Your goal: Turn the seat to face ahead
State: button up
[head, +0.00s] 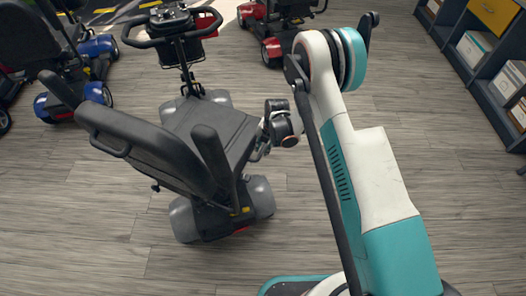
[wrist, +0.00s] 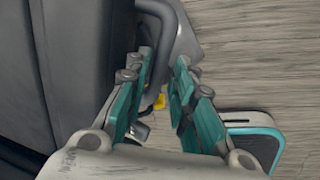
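The black seat (head: 216,132) is on a grey scooter in the head view. Its backrest (head: 145,145) is at the lower left, so the seat faces up and right, turned from the line to the handlebars (head: 172,22). An armrest (head: 211,158) is on its near side. My gripper (head: 261,147) is low beside the right edge of the seat, partly hidden by my wrist. In the wrist view my gripper (wrist: 166,72) has its teal fingers apart, with a curved grey bar (wrist: 158,40) beyond or between them; contact is unclear. A yellow tip (wrist: 160,101) shows between the fingers.
Red scooters (head: 275,45) stand at the back, and a blue scooter (head: 85,85) stands at the left. A shelf with boxes (head: 475,48) is at the upper right. The wooden floor (head: 455,190) on the right is clear.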

jog(key=shift+a+f, duration=0.15)
jog(key=shift+f, duration=0.75)
grip_shut()
jog(key=shift+w, duration=0.15)
